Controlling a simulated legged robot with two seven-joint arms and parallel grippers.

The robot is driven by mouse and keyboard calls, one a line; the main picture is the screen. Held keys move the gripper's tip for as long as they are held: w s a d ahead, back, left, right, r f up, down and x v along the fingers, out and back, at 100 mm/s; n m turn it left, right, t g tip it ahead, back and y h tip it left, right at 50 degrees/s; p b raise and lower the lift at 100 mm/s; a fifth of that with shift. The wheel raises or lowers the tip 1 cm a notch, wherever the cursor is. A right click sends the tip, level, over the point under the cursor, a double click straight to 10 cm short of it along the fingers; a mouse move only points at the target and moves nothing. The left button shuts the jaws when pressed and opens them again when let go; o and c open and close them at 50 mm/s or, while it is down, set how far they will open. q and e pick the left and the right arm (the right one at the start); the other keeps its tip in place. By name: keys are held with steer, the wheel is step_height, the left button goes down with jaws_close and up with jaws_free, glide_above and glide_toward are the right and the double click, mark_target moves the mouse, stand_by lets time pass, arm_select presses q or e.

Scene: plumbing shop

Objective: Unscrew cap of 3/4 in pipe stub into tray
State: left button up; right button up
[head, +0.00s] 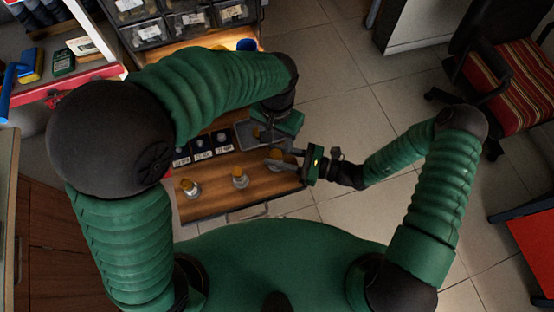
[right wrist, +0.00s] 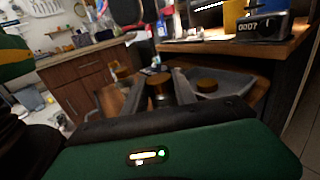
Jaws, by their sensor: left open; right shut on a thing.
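Two pipe stubs with brass-coloured caps, a left one (head: 190,188) and a middle one (head: 240,179), stand on the wooden bench. My right gripper (head: 282,157) is shut on the brass cap (right wrist: 159,79) of the rightmost stub, its fingers on both sides. I cannot tell whether this cap is still threaded on. The grey tray (right wrist: 238,82) lies just behind; it also shows in the head view (head: 285,143). A loose brass cap (right wrist: 207,85) lies in it. My left gripper (head: 262,128) is open above the tray, its fingertips partly hidden.
Several small dark bins with white labels (head: 201,145) stand behind the stubs, left of the tray. Dark parts drawers (head: 150,32) and a blue cup (head: 247,45) are at the back. A digital display (right wrist: 263,28) stands on the bench. Open floor lies to the right.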

jaws_close()
stand_by(0.8)
